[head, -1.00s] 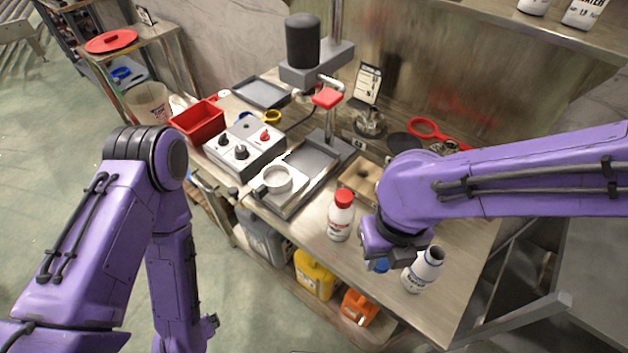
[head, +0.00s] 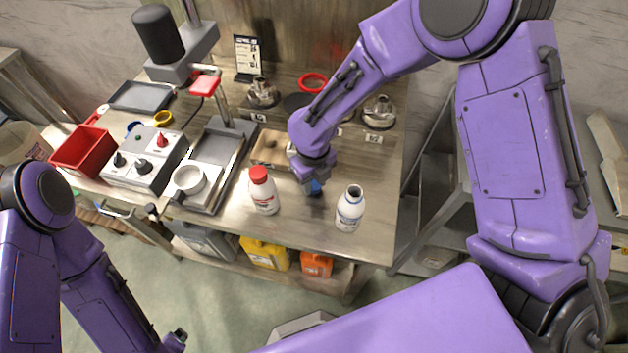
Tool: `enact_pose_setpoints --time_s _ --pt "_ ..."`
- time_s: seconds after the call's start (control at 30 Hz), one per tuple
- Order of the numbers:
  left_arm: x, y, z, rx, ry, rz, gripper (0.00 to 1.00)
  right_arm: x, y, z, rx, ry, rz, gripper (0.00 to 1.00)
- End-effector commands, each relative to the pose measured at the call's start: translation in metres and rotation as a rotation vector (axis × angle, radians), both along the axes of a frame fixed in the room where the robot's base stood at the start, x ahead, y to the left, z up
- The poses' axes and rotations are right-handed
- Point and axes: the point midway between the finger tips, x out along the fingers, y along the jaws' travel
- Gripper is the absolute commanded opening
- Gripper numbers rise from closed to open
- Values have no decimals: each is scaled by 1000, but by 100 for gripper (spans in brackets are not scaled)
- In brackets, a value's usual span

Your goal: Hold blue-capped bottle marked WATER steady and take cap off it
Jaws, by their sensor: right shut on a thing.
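The white bottle with a blue-marked label (head: 350,212) stands upright on the bench at its front right. Its narrow neck is bare, with no cap on it; the label is too small to read. My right gripper (head: 310,183) is to the left of this bottle and apart from it. It is shut on the blue cap (head: 315,188), low over the bench; I cannot tell whether the cap touches the surface. My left gripper (head: 176,341) hangs low at the bottom left, away from the bench and the bottle. Its fingers are too small to read.
A red-capped white bottle (head: 264,192) stands left of my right gripper. Metal fittings (head: 379,112) stand at the back.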

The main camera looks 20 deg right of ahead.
Motion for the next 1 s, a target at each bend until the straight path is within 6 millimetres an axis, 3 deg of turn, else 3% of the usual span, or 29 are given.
enact_pose_setpoints --time_s 0.13,0.43,0.47,0.53,0.83,1.0 --pt "0 0 8 0 0 0 94 0 0 -13 0 -1 -2 0" --pt "0 0 5 0 0 0 94 0 0 -17 1 -1 -2 0" --pt "0 0 5 0 0 0 94 0 0 -17 1 -2 -1 40" --pt "0 0 6 0 0 0 94 0 0 -17 1 -2 -1 62" --pt "0 0 7 0 0 0 94 0 0 -14 1 -2 -2 62" --pt "0 0 1 0 0 0 94 1 1 9 4 -6 -3 62"
